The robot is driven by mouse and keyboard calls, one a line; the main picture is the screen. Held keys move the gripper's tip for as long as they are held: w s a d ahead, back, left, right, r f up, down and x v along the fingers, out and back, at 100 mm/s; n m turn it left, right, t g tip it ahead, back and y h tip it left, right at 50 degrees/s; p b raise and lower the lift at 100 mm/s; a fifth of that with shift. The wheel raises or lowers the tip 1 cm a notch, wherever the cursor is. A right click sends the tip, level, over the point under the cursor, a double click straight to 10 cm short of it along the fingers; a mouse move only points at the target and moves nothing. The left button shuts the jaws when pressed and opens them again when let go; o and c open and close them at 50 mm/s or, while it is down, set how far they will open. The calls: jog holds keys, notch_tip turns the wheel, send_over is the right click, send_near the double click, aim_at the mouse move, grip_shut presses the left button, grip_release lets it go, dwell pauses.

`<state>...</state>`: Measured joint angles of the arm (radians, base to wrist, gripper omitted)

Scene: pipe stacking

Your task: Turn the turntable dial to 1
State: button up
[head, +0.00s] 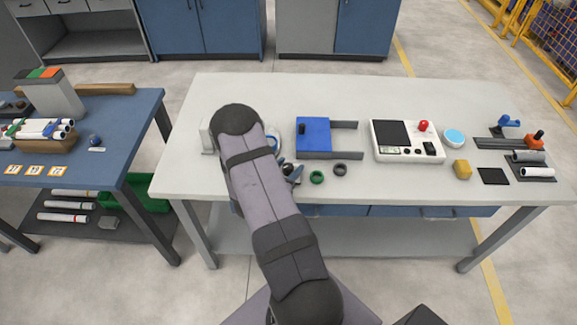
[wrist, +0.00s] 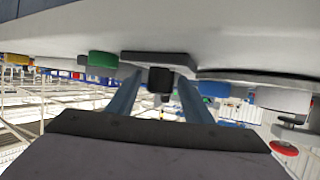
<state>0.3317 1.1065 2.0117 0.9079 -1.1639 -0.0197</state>
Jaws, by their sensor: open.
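A small black knob (wrist: 160,79) on a dark grey plate (wrist: 150,58) shows between my fingertips in the wrist view; it looks like the dial. My gripper (wrist: 157,90) is open, with one finger on each side of the knob; I cannot tell whether they touch it. In the head view my gripper (head: 291,172) is low over the front part of the white table, and my arm hides most of the dial and turntable. A broad flat disc edge (wrist: 262,77) right of the knob in the wrist view may be the turntable. The number the dial points at is not readable.
A green ring (head: 317,177) and a dark ring (head: 340,169) lie right of my gripper on the white table (head: 400,185). A blue fixture (head: 313,135) stands behind them. A white device with a red button (head: 423,126) stands farther right.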

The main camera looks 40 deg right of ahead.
jog(key=c, duration=1.1)
jog(key=shift+o, duration=0.2)
jog(key=shift+s+d+n+t, duration=0.1)
jog(key=shift+n+t, duration=0.2)
jog(key=shift+n, duration=0.1)
jog(key=shift+n+t+y+b, duration=0.4)
jog(key=shift+n+t, duration=0.1)
jog(key=shift+t, duration=0.2)
jog(key=shift+n+t+y, duration=0.4)
jog(key=shift+n+t, duration=0.2)
